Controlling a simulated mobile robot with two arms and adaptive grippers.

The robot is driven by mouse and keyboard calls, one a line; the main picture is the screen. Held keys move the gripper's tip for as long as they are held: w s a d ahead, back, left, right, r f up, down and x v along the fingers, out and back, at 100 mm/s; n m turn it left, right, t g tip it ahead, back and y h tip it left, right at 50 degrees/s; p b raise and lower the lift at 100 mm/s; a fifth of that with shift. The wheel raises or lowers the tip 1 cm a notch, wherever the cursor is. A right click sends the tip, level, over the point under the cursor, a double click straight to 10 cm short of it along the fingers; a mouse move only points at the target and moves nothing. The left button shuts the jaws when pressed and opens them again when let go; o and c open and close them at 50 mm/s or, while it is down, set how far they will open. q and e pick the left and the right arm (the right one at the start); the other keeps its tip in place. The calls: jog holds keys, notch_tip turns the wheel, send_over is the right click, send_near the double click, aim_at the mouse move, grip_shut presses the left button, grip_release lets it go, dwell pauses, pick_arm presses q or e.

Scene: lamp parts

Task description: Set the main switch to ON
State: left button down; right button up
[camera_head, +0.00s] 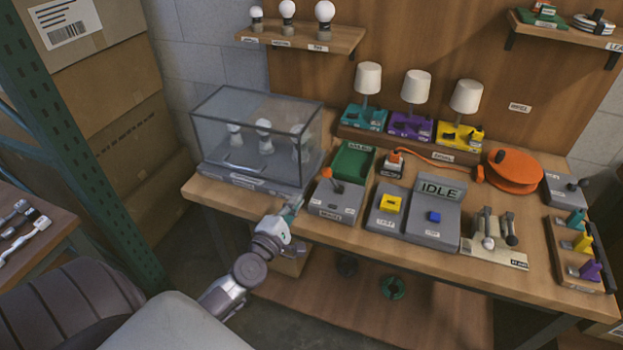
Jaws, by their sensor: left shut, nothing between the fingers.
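A grey switch box (335,203) stands near the table's front edge, left of centre. It has a lever with an orange tip (326,173), leaning to the upper left; its small front label is too blurred to read surely. I cannot tell whether this lever position is ON. My left gripper (295,202) is shut and empty, just left of the box near the table edge, apart from the lever as far as I can see. My right gripper is not in view.
A glass case (225,135) with several bulbs stands left of the box. A green tray (354,161) is behind it. A yellow-button panel (385,222) and an IDLE display (440,190) stand to the right. Another lever box (563,193) is far right.

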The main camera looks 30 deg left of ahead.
aim_at(332, 181)
pick_arm(q)
jog(key=w, duration=0.3)
jog(key=w+a, duration=0.1)
jog(key=w, duration=0.6)
jog(key=shift+a+r, duration=0.1)
jog(key=shift+a, duration=0.1)
jog(key=shift+r+p, duration=0.1)
jog(key=shift+p, duration=0.3)
